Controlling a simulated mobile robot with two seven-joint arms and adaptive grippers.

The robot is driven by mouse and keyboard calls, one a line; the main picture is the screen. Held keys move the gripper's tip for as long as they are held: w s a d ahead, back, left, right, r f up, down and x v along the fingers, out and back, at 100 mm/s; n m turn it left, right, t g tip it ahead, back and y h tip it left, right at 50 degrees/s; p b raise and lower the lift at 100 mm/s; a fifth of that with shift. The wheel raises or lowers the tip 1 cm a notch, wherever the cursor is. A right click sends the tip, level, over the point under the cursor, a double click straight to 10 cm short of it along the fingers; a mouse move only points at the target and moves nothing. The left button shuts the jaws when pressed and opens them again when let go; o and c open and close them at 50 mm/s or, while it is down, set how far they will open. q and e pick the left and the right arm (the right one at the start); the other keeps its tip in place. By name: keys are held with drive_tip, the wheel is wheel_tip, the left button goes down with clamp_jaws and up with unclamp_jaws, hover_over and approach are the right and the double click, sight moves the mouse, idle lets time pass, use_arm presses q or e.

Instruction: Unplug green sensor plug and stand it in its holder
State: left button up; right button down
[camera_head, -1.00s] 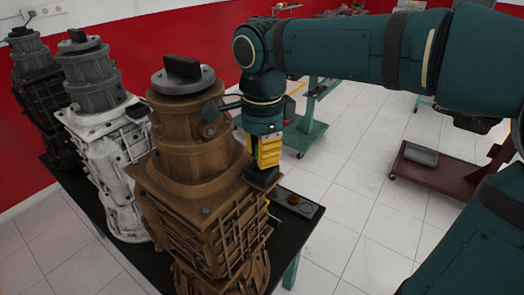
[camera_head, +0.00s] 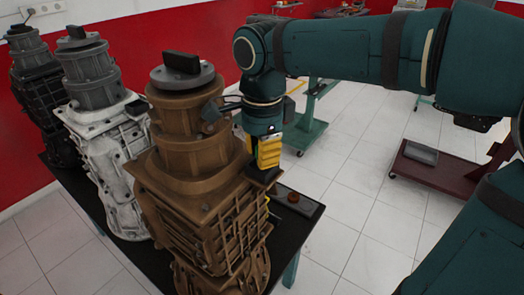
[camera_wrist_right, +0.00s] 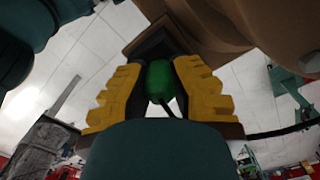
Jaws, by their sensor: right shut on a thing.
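My right gripper (camera_head: 265,152), with yellow fingers, points down beside the brown gearbox (camera_head: 195,190). In the right wrist view its fingers (camera_wrist_right: 158,88) are shut on the green plug (camera_wrist_right: 158,80), with a dark cable running from it towards the wrist. The plug's far end meets a dark block (camera_wrist_right: 155,44) on the gearbox's side; I cannot tell whether it is seated in it. The same block (camera_head: 262,176) shows just under the fingertips in the head view. A dark tray with a reddish round piece (camera_head: 293,198) lies on the table; I cannot tell if it is the holder. My left gripper is not in view.
A white gearbox (camera_head: 103,145) and a black one (camera_head: 38,90) stand to the left on the same black table (camera_head: 140,262). A dark red cart (camera_head: 437,178) and a green stand (camera_head: 303,132) are on the tiled floor to the right.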

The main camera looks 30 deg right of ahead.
drive_tip(key=shift+s+f+b, duration=0.1)
drive_tip(key=shift+f+b, duration=0.3)
drive_tip(key=shift+f, duration=0.25)
drive_tip(key=c, duration=0.9)
unclamp_jaws()
drive_tip(key=shift+c, duration=0.2)
wheel_tip(320, 180, up, 12)
drive_tip(key=shift+r, duration=0.1)
